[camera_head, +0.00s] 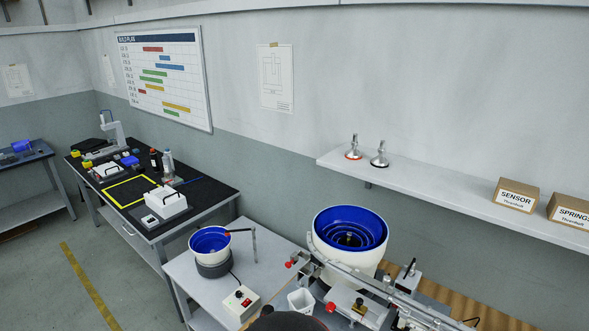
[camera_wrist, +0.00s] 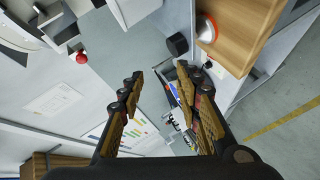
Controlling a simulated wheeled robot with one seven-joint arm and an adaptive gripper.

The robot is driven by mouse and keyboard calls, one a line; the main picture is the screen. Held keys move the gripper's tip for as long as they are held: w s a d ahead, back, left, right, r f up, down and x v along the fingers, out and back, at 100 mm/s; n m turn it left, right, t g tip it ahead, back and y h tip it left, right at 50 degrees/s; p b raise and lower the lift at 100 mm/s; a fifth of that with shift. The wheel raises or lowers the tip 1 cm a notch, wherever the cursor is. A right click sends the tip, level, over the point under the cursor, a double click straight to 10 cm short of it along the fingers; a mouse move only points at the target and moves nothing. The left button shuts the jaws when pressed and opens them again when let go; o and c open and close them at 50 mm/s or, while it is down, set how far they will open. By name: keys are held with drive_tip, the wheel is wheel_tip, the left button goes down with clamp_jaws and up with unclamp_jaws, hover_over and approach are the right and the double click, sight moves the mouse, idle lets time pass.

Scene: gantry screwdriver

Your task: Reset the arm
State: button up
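My gripper (camera_wrist: 156,82) shows in the wrist view. Its two fingers are spread wide apart with nothing between them. Past the fingertips the wrist view shows wall and bench parts at a steep tilt. In the head view a dark rounded part of my arm (camera_head: 283,322) shows at the bottom edge. The gripper's fingers cannot be made out in that view.
A large white bowl feeder with a blue inside (camera_head: 325,245) and a smaller one (camera_head: 212,262) stand below the arm's surroundings. A wall shelf (camera_head: 450,200) holds two small stands and boxes. A black-topped workbench (camera_head: 215,195) stands left. Floor is free at lower left.

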drive_tip(key=s+a+f+m+g+y, duration=0.2)
drive_tip(key=s+a+f+g+y, duration=0.25)
drive_tip(key=s+a, duration=0.2)
drive_tip(key=s+d+r+m+g, duration=0.35)
drive_tip(key=s+r+g, duration=0.25)
drive_tip(key=s, duration=0.3)
drive_tip(key=s+d+r+m+h, duration=0.1)
drive_tip(key=s+d+r+m, duration=0.1)
drive_tip(key=d+r, duration=0.6)
drive_tip(key=s+d+r+m+t+h, duration=0.1)
drive_tip(key=s+d+r, duration=0.4)
drive_tip(key=d, duration=0.9)
drive_tip(key=s+d+r+m+t+h, duration=0.1)
drive_tip(key=s+d+r+m, duration=0.2)
drive_tip(key=d+r, duration=0.8)
drive_tip(key=shift+s+r+m, duration=0.15)
drive_tip(key=shift+r+m, duration=0.05)
drive_tip(key=shift+m, duration=0.15)
drive_tip(key=shift+a+f, duration=0.1)
